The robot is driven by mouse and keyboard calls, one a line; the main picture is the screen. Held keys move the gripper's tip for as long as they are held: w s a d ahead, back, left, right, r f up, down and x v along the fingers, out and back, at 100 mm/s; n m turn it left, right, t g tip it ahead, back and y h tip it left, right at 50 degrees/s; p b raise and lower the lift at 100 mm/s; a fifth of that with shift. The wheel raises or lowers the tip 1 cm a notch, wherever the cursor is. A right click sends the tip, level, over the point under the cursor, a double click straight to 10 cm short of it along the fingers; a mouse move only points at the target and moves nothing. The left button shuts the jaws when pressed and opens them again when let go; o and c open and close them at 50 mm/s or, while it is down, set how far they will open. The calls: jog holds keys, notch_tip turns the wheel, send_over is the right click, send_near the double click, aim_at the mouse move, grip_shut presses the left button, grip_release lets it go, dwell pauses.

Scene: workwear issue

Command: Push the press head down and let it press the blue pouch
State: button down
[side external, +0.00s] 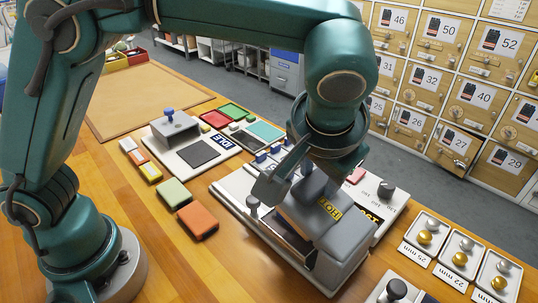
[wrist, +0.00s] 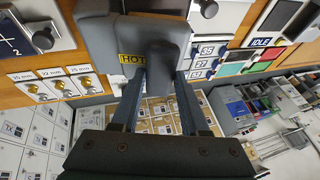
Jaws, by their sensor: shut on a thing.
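The press head (side external: 315,213) is a grey block with a yellow HOT label, above a pale base plate (side external: 238,208) with a dark bed (side external: 287,238). It also shows in the wrist view (wrist: 103,38). My gripper (side external: 295,180) is shut on the dark handle of the press head; in the wrist view my gripper (wrist: 160,85) has one finger on each side of the handle (wrist: 161,62). How far the head stands above the bed cannot be told.
A green pouch (side external: 174,192) and an orange pouch (side external: 198,220) lie on the wooden table left of the press. A second press (side external: 174,130) with an IDLE sign stands behind. Snap-setting plates (side external: 426,236) stand at the right. Numbered lockers (side external: 455,95) line the back.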

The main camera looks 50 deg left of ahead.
aim_at(304, 177)
jog(key=shift+a+f+h, duration=0.65)
jog(key=shift+a+h, duration=0.15)
jog(key=shift+a+f, duration=0.45)
jog(key=shift+f, duration=0.05)
jog(key=shift+c, duration=2)
grip_release()
jog(key=shift+s+d+r, duration=0.15)
jog(key=shift+r, duration=0.35)
jog(key=shift+v, duration=2.1)
